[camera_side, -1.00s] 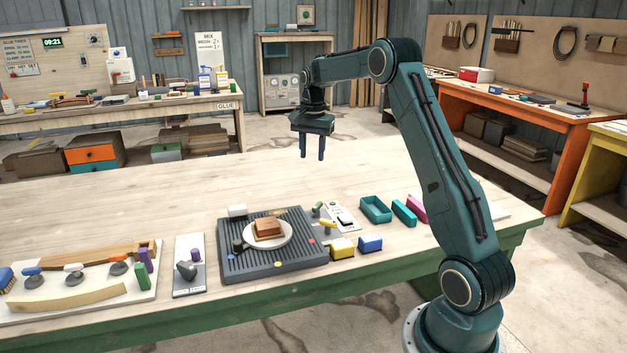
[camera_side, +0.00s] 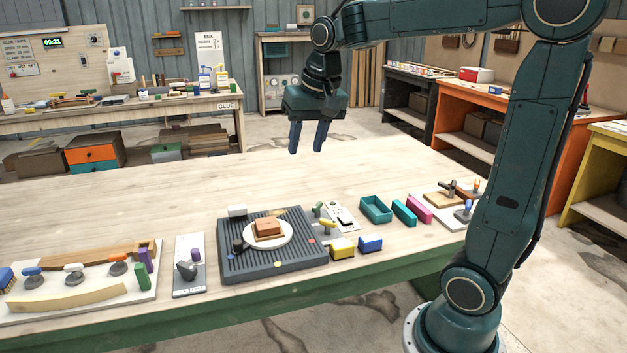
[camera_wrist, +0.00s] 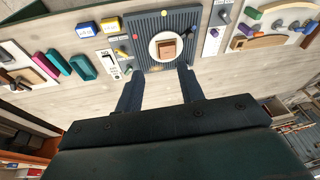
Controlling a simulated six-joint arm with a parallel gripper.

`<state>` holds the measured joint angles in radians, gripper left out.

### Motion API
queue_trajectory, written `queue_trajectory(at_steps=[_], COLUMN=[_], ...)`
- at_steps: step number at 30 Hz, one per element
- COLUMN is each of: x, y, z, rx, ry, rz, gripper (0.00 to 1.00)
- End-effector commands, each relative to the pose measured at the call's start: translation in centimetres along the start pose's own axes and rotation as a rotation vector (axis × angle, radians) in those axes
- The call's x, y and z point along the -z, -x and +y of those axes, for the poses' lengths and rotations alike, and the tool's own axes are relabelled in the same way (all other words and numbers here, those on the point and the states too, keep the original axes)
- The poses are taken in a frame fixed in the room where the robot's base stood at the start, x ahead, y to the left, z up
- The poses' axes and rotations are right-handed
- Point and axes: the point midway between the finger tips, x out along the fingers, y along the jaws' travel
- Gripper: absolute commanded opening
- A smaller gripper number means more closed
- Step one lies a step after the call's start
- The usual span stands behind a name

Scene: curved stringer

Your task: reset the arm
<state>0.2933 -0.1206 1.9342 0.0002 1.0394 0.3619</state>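My gripper (camera_side: 308,137) hangs in the air above the far part of the wooden table (camera_side: 120,205), with its two fingers pointing down. The fingers are apart with nothing between them. In the wrist view my gripper (camera_wrist: 160,88) also shows its two fingers spread and empty. It is clear of everything on the table. No task object is in its grip.
A ribbed dark board (camera_side: 285,262) holds a white plate (camera_side: 286,239) with a brown block (camera_side: 268,228). A teal tray (camera_side: 376,210), yellow block (camera_side: 342,249) and blue block (camera_side: 371,244) stand to its right. A white board (camera_side: 85,302) with clamps lies left. The table's far side is bare.

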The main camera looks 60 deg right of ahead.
Motion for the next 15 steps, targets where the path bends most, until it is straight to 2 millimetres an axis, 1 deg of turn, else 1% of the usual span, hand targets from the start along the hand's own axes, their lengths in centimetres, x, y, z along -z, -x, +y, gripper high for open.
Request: queue_trajectory(at_steps=[1,6,11,15], x=[-1.3,-5.5,-9.3,-12.6], y=[0.6,1.6,2.2,2.2], z=[-0.2,-0.5,-0.3,0.1], rx=[0.011,0.041,0.070,0.095], ry=[0.038,0.169,0.291,0.398], rz=[0.013,0.046,0.079,0.109], gripper=[0.38,0.38,0.38,0.38])
